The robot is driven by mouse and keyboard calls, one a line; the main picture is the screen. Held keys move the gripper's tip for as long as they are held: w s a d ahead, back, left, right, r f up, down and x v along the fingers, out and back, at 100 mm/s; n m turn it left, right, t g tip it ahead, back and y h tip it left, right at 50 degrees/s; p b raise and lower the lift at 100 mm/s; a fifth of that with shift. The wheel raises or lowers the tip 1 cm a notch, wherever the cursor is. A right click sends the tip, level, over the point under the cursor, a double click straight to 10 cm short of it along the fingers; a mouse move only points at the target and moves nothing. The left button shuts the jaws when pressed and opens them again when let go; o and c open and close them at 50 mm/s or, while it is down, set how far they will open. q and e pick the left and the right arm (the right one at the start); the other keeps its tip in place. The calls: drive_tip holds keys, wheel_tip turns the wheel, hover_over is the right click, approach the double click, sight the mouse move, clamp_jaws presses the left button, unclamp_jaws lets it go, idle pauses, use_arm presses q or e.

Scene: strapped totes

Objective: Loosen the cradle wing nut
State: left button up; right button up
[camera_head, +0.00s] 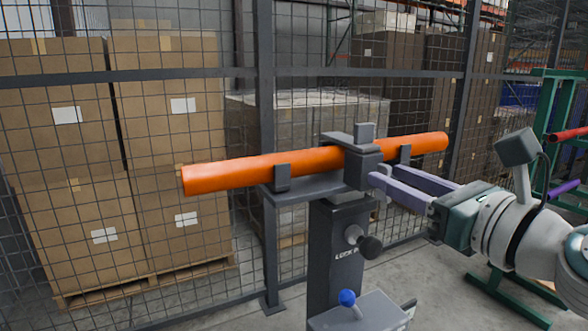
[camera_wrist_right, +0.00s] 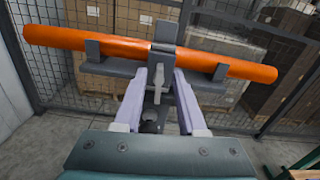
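An orange pipe (camera_head: 235,171) lies in a grey cradle (camera_head: 318,187) on top of a dark grey post; it also crosses the right wrist view (camera_wrist_right: 90,42). A dark clamp (camera_head: 362,168) closes over the pipe. A small light grey piece, apparently the wing nut (camera_wrist_right: 158,77), shows below the clamp in the right wrist view. In the head view it is hidden. My right gripper (camera_head: 378,174) has two purple fingers held apart, their tips close to the clamp's near side. The piece shows between them; contact is not clear. My left gripper is not in view.
A black knob (camera_head: 370,247) sticks out of the post (camera_head: 334,262) below the cradle. A blue-tipped lever (camera_head: 347,298) stands on a grey box lower down. A wire mesh fence (camera_head: 264,110) and stacked cartons (camera_head: 70,130) are behind. A green rack (camera_head: 548,100) is at right.

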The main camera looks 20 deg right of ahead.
drive_tip(key=shift+w, duration=0.3)
drive_tip(key=shift+c, duration=0.3)
clamp_jaws()
drive_tip(key=shift+f, duration=0.1)
